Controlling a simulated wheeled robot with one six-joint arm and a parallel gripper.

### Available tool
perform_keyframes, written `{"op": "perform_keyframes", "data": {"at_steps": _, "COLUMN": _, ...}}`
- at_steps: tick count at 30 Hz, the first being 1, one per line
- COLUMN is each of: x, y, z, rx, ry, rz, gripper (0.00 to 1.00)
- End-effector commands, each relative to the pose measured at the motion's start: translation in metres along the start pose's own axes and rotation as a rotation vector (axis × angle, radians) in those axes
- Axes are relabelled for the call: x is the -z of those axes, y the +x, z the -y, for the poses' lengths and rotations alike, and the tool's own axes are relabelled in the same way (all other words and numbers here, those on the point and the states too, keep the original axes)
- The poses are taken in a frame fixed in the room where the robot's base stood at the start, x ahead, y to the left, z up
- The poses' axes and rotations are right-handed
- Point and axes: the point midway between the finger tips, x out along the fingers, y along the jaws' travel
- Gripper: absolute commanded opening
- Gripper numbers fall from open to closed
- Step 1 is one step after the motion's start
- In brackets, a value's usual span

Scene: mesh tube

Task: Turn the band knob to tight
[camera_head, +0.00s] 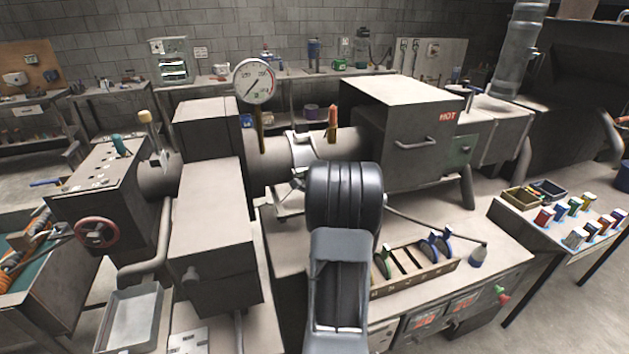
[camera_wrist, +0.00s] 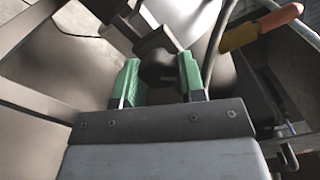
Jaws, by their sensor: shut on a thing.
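In the wrist view my gripper (camera_wrist: 158,73) has its two green fingers closed on a dark, blocky knob (camera_wrist: 157,66), one finger on each side. I take this to be the band knob. The knob joins a dark block just beyond it. In the head view my own dark arm hides the fingers and the knob. A pale band (camera_head: 301,150) wraps the grey tube (camera_head: 268,165) just behind my arm. I cannot read any tight or loose mark, so the knob's setting is unclear.
An orange-tipped handle (camera_head: 332,118) stands by the tube; it also shows in the wrist view (camera_wrist: 262,27). A dial gauge (camera_head: 254,82) rises at left. A box marked HOT (camera_head: 412,140) stands at right. A slotted rack (camera_head: 418,277) lies in front.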

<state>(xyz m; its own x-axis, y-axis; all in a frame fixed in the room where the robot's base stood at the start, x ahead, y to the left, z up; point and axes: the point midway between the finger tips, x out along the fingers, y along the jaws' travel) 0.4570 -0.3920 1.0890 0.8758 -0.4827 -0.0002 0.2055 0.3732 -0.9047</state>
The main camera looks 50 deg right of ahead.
Motion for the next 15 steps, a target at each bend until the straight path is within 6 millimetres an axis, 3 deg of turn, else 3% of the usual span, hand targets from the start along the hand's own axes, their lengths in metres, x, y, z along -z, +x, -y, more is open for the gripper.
{"op": "perform_keyframes", "data": {"at_steps": 10, "x": -0.0002, "y": 0.0002, "z": 0.0005, "rx": 0.001, "ry": 0.001, "rz": 0.001, "gripper": 0.13}}
{"op": "perform_keyframes", "data": {"at_steps": 11, "x": -0.0002, "y": 0.0002, "z": 0.0005, "rx": 0.001, "ry": 0.001, "rz": 0.001, "gripper": 0.39}}
{"op": "perform_keyframes", "data": {"at_steps": 15, "x": -0.0002, "y": 0.0001, "z": 0.0004, "rx": 0.001, "ry": 0.0, "rz": 0.001, "gripper": 0.52}}
